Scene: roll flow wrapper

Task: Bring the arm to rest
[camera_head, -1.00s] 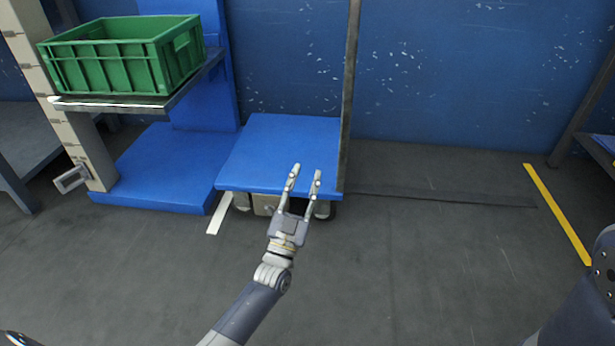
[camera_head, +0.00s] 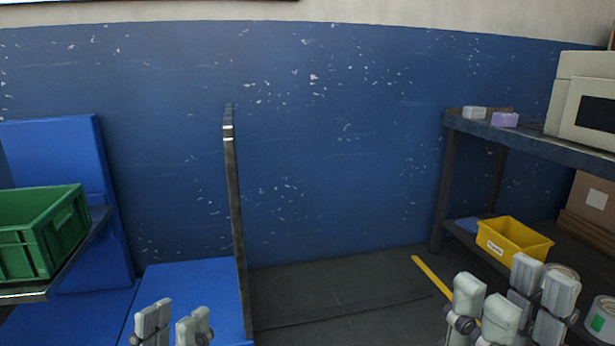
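My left gripper (camera_head: 173,325) is at the bottom left of the head view, fingers pointing up, with a gap between them. It is open and empty, in front of the blue platform (camera_head: 205,280). My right gripper (camera_head: 513,305) is at the bottom right, fingers also up and apart, with nothing seen between them. Both are cut off by the lower picture edge, so the wrists and most of the arms are hidden.
A green crate (camera_head: 40,235) sits on a shelf at left. A metal post (camera_head: 235,220) rises beside the platform. At right, a rack (camera_head: 445,190) holds a yellow bin (camera_head: 513,240) on its lower shelf. Floor (camera_head: 340,295) between is clear.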

